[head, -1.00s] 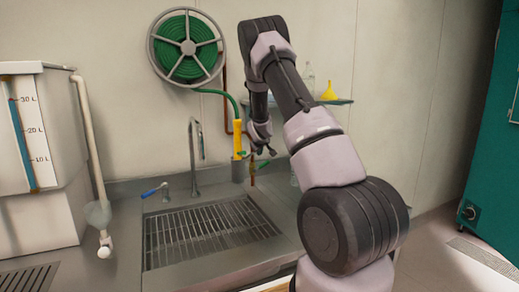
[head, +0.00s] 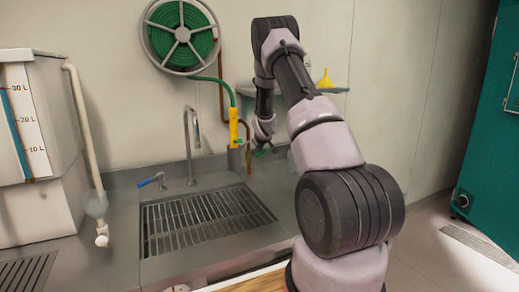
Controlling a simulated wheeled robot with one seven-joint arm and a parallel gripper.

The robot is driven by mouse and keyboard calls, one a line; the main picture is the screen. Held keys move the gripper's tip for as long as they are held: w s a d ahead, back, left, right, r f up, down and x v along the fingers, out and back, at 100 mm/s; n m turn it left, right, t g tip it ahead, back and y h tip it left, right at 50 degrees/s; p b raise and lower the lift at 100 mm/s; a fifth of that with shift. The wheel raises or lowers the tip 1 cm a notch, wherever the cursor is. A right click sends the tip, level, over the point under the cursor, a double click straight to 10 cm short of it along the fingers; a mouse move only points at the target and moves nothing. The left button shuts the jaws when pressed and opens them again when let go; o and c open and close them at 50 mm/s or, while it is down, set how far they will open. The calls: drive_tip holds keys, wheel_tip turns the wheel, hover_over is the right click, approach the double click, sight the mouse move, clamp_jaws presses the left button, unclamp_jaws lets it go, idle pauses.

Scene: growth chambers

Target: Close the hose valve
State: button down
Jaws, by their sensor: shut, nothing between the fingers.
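A green hose on a grey reel (head: 180,36) hangs on the back wall. Its free end runs down to a yellow nozzle (head: 233,126), upright in a grey holder behind the sink. A copper pipe (head: 248,150) comes down just right of the nozzle. A small green part (head: 258,153), perhaps the valve handle, shows at the pipe's lower end, partly hidden by my gripper. My gripper (head: 266,147) is shut and empty, beside the pipe on its right. I cannot tell whether it touches the green part or how the handle is turned.
The sink with a grated bottom (head: 205,221) lies in front, with a curved faucet (head: 190,145) and a blue-handled tap (head: 151,181). A marked tank (head: 38,120) with a white pipe stands left. A shelf with a yellow funnel (head: 325,78) is behind my arm. A teal cabinet (head: 490,140) stands right.

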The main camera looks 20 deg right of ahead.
drive_tip(key=shift+d+f, duration=0.85)
drive_tip(key=shift+d, duration=0.1)
drive_tip(key=shift+a, duration=0.1)
